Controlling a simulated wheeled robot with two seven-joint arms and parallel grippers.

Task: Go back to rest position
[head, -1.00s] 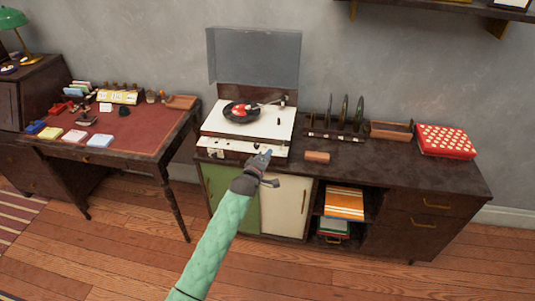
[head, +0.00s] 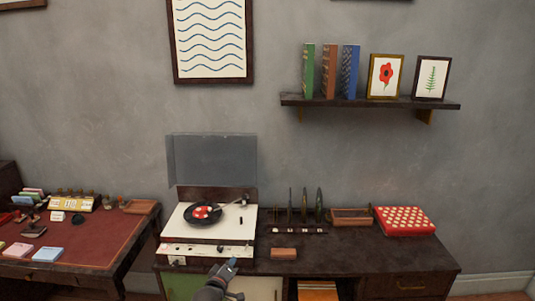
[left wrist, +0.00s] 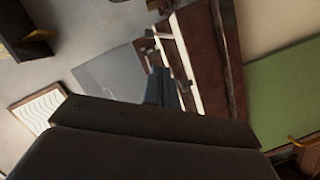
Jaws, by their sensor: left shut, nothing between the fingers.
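My left gripper (head: 230,266) is low in the head view, shut and empty, in front of the record player's (head: 179,249) white front panel. Its fingers also show in the left wrist view (left wrist: 160,88), seen against the record player. The record player's clear lid (head: 212,160) stands open, and a black record with a red label (head: 204,213) lies on the platter. My right gripper is in neither view.
The record player stands on a dark cabinet (head: 350,251). A small brown block (head: 284,254), a record rack (head: 299,229), a wooden tray (head: 351,217) and a red dotted box (head: 404,220) share its top. A desk (head: 100,240) stands left. A shelf (head: 370,102) hangs above.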

